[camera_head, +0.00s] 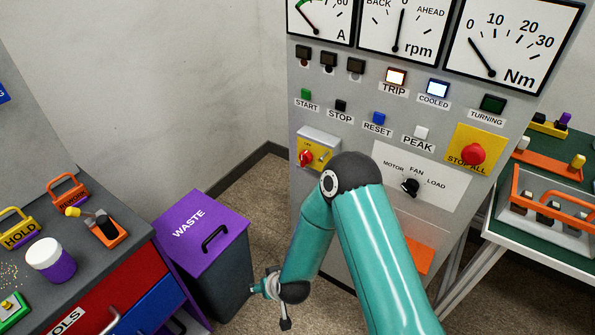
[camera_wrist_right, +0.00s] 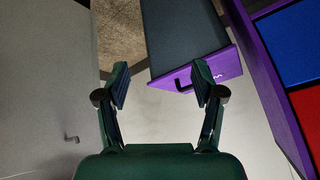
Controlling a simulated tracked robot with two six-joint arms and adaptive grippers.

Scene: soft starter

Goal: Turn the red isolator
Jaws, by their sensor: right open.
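The red isolator (camera_head: 306,157) is a small red knob on a yellow plate on a grey box, at the left of the grey control panel (camera_head: 350,115) in the head view. Its exact turn angle is too small to read. My right arm comes in from the bottom, bends at its elbow just right of and below the isolator, and reaches down toward the bin. My right gripper (camera_wrist_right: 160,77) is open and empty in the right wrist view. It is apart from the isolator, which I cannot make out in that view. My left gripper is not in view.
A purple-lidded waste bin (camera_head: 212,232) stands left of my forearm; its purple lid (camera_wrist_right: 194,70) shows beyond my fingers. A tool bench (camera_head: 110,245) is at left. The panel also bears a red stop-all button (camera_head: 473,153) and a black fan knob (camera_head: 409,187). A table is at right.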

